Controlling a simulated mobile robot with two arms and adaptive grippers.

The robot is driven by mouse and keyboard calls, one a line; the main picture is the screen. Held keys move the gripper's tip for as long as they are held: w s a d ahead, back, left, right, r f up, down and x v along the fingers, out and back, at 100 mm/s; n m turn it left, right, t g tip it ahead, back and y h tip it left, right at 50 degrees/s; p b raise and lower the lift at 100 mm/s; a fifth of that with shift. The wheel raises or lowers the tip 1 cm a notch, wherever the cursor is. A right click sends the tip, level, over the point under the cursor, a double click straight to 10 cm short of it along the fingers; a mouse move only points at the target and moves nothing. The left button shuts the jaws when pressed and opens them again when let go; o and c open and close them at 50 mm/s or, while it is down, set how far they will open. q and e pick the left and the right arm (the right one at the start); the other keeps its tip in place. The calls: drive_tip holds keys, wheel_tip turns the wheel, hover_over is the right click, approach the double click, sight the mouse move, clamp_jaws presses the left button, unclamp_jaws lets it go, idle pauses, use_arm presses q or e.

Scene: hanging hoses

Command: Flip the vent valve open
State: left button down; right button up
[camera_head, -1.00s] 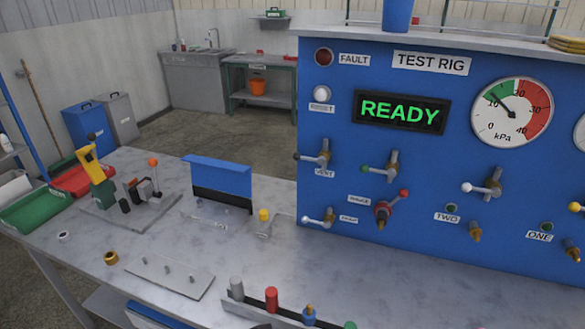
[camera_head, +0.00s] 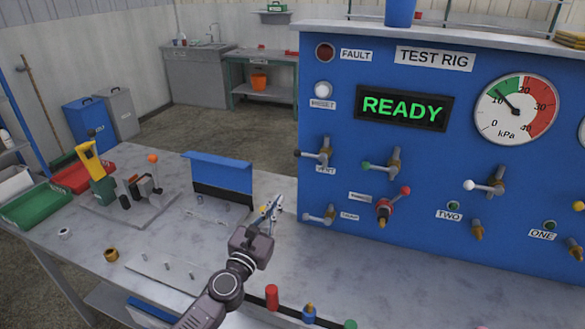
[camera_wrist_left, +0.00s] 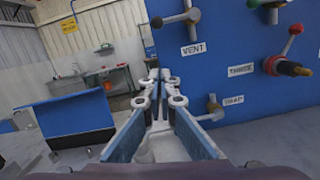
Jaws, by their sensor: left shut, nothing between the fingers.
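The vent valve (camera_head: 323,153) is on the left of the blue test rig panel, above its VENT label (camera_head: 326,170). Its lever points left, roughly level, and ends in a dark knob (camera_head: 297,153). In the left wrist view the valve (camera_wrist_left: 180,17) shows at the top, partly cut off by the frame edge, with the dark knob to its left. My left gripper (camera_head: 276,202) is shut and empty. It is below and to the left of the vent lever, apart from it. In the left wrist view the fingers (camera_wrist_left: 159,78) point forward, left of the panel. My right gripper is out of view.
A red-handled valve (camera_head: 386,208) and a green-knobbed valve (camera_head: 385,163) are further right. A blue-topped stand (camera_head: 219,174) is left of the gripper. The display (camera_head: 405,107) reads READY.

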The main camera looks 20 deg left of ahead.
sight(309, 155)
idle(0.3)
use_arm(q)
drive_tip(key=w+d+r+p, duration=0.1)
drive_tip(key=w+r, duration=0.4)
drive_tip(key=w, duration=0.5)
drive_tip(key=shift+w+r+p, duration=0.15)
drive_tip(key=shift+p, duration=0.7)
drive_tip(key=shift+d, duration=0.1)
